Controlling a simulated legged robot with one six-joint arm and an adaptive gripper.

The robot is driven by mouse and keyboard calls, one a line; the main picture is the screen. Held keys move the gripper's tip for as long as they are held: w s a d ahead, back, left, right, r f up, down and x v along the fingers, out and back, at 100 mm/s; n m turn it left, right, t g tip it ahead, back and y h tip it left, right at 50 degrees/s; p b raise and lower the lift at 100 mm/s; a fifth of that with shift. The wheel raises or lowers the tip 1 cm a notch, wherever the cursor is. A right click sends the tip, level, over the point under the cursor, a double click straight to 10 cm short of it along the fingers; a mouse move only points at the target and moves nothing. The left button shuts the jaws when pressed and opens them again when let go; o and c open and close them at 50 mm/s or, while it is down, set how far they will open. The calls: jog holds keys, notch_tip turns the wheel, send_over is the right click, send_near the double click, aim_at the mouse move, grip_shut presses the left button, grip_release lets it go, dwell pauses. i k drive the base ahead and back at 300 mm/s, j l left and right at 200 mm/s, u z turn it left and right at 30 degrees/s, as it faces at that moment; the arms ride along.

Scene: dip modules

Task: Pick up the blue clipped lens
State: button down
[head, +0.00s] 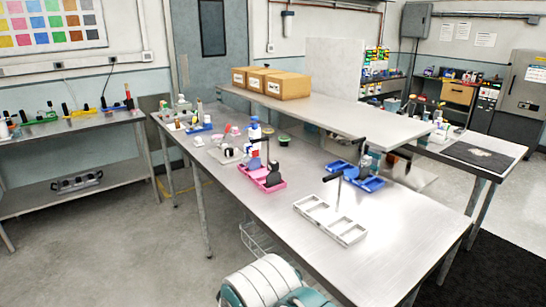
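I cannot single out the blue clipped lens; the small things on the steel table (300,250) are too small to name for sure. Blue things there are a blue tray (372,184) with dark pieces on it right of the middle, a bottle with a blue top (255,132), and a low blue piece (200,128) at the far left end. My gripper is not visible. A white and teal rounded part at the bottom edge appears to be my own arm.
A pink tray (272,185) with dark pieces and a pale compartment tray (330,221) with a black upright handle stand on the table. A raised shelf (350,115) behind carries cardboard boxes (270,84). The table's near right surface is clear. A side bench (90,123) stands left.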

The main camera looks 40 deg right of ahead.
aim_at(247, 157)
jog(key=z, duration=0.9)
jog(key=i+j, duration=0.25)
jog(key=j, duration=0.2)
jog(key=i+j, duration=0.2)
jog(key=j, duration=0.2)
jog(key=i+j, duration=0.25)
jog(key=j, duration=0.2)
jog(key=i+j, duration=0.25)
jog(key=j, duration=0.15)
jog(key=i+l, duration=0.15)
jog(key=i, duration=0.3)
jog(key=i+l+u, duration=0.1)
jog(key=i, duration=0.35)
jog(key=i+l, duration=0.3)
jog(key=i, duration=0.15)
jog(key=i+l, duration=0.2)
jog(key=l, duration=0.1)
